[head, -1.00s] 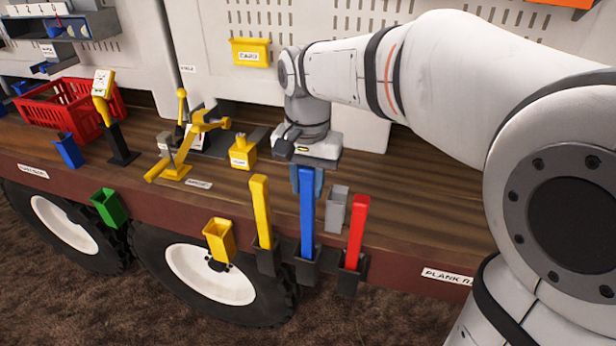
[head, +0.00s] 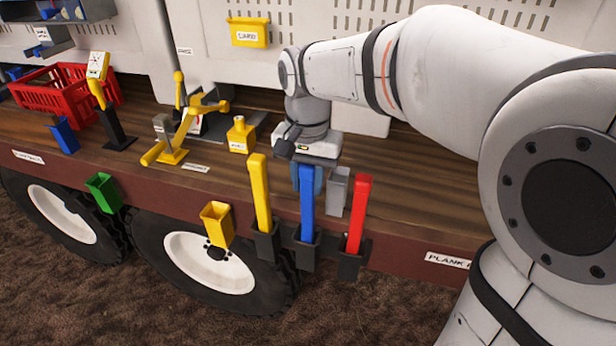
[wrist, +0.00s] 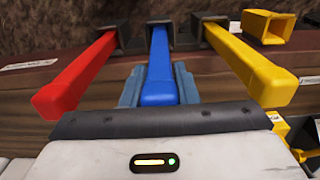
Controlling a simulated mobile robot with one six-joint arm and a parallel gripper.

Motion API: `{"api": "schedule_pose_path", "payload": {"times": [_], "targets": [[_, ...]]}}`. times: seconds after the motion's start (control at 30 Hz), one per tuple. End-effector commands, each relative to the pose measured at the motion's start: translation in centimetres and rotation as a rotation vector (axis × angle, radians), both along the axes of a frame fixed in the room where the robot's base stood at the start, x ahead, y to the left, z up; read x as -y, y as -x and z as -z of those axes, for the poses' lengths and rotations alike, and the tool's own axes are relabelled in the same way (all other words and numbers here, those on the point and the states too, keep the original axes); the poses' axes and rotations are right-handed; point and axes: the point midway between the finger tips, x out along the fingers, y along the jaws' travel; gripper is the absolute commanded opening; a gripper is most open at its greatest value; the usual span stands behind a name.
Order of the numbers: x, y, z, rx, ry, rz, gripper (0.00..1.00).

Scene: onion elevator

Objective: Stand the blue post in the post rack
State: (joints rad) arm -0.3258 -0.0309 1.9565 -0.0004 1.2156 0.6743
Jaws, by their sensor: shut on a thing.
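The blue post (head: 307,205) stands upright with its lower end inside the middle black socket of the post rack (head: 307,253) on the bed's front edge. My gripper (head: 307,180) is at the post's upper end, with the arm reaching from behind it. In the wrist view my gripper (wrist: 158,88) has its blue-grey fingers on both sides of the blue post (wrist: 158,65), shut on it. The post's foot meets the rack's socket (wrist: 157,30) there. Its depth inside the socket is hidden.
A yellow post (head: 260,195) and a red post (head: 359,215) stand in the sockets on either side, close to my fingers. A grey holder (head: 337,190) is just behind. Yellow (head: 217,223) and green (head: 104,192) bins hang on the edge at left.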

Motion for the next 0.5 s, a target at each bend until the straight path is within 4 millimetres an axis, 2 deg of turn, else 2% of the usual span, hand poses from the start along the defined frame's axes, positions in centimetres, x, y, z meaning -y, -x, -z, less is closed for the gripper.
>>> {"api": "schedule_pose_path", "payload": {"times": [0.23, 0.27, 0.5], "targets": [[0.02, -0.02, 0.0, 0.001, 0.0, 0.0, 0.0], [0.02, -0.02, -0.01, 0.001, -0.001, 0.0, 0.28], [0.03, -0.01, 0.01, 0.0, 0.0, 0.001, 0.47]]}}
